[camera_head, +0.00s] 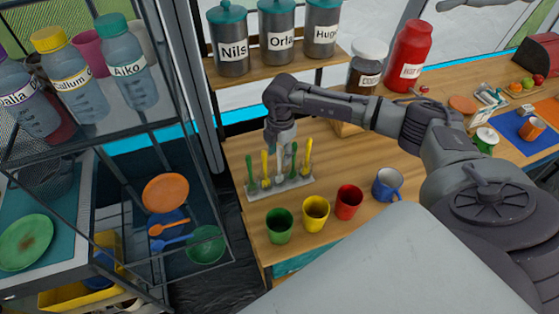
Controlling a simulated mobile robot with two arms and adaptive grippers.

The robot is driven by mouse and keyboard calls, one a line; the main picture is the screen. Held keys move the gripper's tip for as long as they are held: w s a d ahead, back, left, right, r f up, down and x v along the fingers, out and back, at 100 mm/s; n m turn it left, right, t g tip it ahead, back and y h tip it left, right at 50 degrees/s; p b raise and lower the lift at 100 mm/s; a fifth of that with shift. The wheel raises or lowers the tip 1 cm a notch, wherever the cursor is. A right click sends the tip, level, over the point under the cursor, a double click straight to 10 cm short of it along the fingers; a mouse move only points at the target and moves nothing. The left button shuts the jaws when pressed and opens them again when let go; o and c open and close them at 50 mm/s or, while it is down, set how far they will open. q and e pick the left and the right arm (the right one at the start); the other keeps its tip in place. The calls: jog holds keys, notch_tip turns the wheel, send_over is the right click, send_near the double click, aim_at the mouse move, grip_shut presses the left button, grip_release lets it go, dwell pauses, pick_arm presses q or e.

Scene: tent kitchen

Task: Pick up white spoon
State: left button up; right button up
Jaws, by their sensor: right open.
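A small light-grey rack (300,183) stands on the wooden counter and holds several upright spoons, green, yellow and white. My right gripper (281,148) points down over the rack, right at the top of the white spoon. It is open. Its fingers overlap the spoon's upper end, so I cannot tell whether they touch it. My left gripper is not in view.
Green (279,226), yellow (316,214) and red (348,202) cups and a blue mug (387,184) stand in front of the rack. Labelled canisters (276,35) stand on a shelf behind. A dark rack (180,110) with bottles and dishes is at left.

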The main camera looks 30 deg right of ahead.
jog(key=shift+f, duration=0.9)
grip_shut()
jog(key=shift+r, duration=0.15)
